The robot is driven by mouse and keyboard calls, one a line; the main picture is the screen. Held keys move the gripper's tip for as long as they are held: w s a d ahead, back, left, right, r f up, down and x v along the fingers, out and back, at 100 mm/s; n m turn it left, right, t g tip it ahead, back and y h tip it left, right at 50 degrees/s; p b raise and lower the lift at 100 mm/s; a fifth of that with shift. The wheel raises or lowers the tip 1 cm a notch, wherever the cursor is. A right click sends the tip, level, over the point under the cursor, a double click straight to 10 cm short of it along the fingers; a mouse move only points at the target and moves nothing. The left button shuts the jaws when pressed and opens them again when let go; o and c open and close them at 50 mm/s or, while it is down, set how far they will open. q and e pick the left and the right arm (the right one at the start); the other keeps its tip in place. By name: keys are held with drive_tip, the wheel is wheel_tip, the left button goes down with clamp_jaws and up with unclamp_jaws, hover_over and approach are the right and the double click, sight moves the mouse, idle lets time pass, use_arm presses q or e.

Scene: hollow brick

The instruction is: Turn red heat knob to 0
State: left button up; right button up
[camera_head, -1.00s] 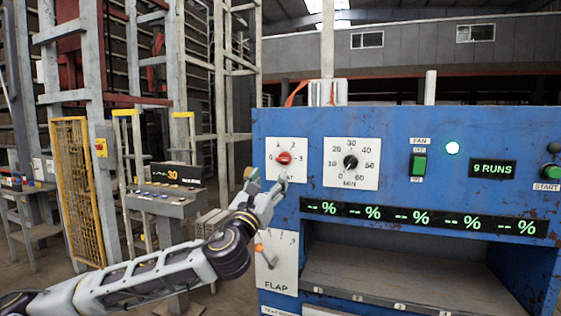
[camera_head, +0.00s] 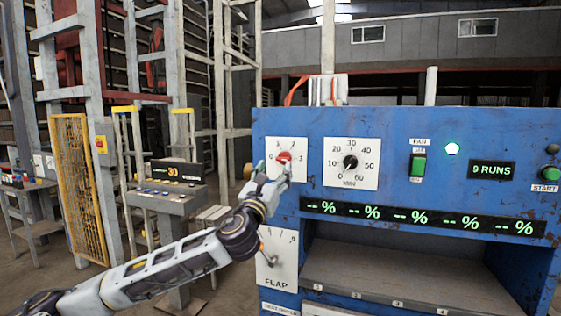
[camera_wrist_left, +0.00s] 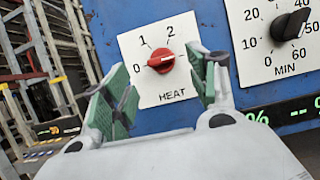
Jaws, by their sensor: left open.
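The red heat knob (camera_head: 285,157) sits on a white dial plate at the upper left of the blue panel. In the left wrist view the red knob (camera_wrist_left: 161,61) is in full sight, with 0, 1 and 2 around it and HEAT below. A pale line lies roughly crosswise on the knob; which end is its pointer I cannot tell. My left gripper (camera_head: 274,171) is open just below and in front of the knob. In the wrist view its green-padded fingers (camera_wrist_left: 163,90) stand apart, left and right of the knob, with nothing between them. My right gripper is not in view.
The black minute knob (camera_head: 350,162) is to the right on its own plate. The flap plate (camera_head: 277,262) with its lever is below, partly behind my left arm. A green fan switch (camera_head: 418,165) is farther right. A control desk (camera_head: 167,200) stands left.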

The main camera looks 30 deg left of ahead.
sight(281, 159)
use_arm(q)
drive_tip(key=shift+p+x, duration=0.35)
drive_tip(key=shift+x, duration=1.9)
drive_tip(key=shift+w+a+r+p, duration=0.1)
drive_tip(key=shift+w+r+p, duration=0.1)
drive_tip(key=shift+w+p, duration=0.3)
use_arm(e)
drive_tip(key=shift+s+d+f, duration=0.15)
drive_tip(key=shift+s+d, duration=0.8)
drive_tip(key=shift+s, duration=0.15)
use_arm(q)
drive_tip(key=shift+w, duration=0.1)
drive_tip(key=shift+c, duration=0.3)
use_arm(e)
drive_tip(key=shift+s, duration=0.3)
use_arm(q)
drive_tip(key=c, duration=1)
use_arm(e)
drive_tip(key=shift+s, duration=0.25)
